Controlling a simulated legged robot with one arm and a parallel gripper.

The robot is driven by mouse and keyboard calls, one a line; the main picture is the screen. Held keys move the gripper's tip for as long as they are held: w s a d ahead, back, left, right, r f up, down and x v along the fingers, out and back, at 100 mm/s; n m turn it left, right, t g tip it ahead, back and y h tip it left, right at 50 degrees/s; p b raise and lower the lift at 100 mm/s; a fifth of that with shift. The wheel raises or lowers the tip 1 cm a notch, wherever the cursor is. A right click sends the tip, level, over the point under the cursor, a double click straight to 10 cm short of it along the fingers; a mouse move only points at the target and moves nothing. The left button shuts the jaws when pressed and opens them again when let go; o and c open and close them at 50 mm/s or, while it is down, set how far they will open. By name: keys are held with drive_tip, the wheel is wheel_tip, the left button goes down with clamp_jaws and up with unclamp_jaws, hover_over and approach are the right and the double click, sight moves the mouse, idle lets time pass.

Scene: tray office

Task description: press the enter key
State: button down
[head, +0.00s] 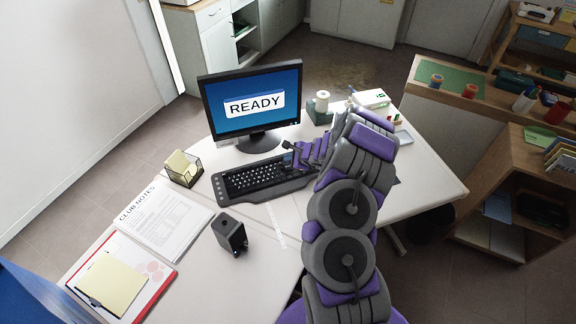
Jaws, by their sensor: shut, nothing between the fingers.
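A black keyboard (255,180) with light-marked keys lies on the white desk in front of a monitor (252,101). The monitor shows the word READY on a blue screen. My gripper (288,146) is shut and empty, at the end of my purple and grey arm. In the picture it sits at the upper right end of the keyboard. I cannot tell whether it touches the keys or hovers above them. My arm covers the keyboard's right end, and I cannot make out the enter key.
A note holder (182,170) stands left of the keyboard. A black box-shaped item (230,233), printed papers (163,219) and a red-edged clipboard (161,276) lie nearer. A paper roll (322,100) and a white box (371,98) stand behind my arm. Bare desk (268,222) lies before the keyboard.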

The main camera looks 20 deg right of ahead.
drive_tip(key=shift+r+p, duration=0.95)
drive_tip(key=shift+r, duration=0.75)
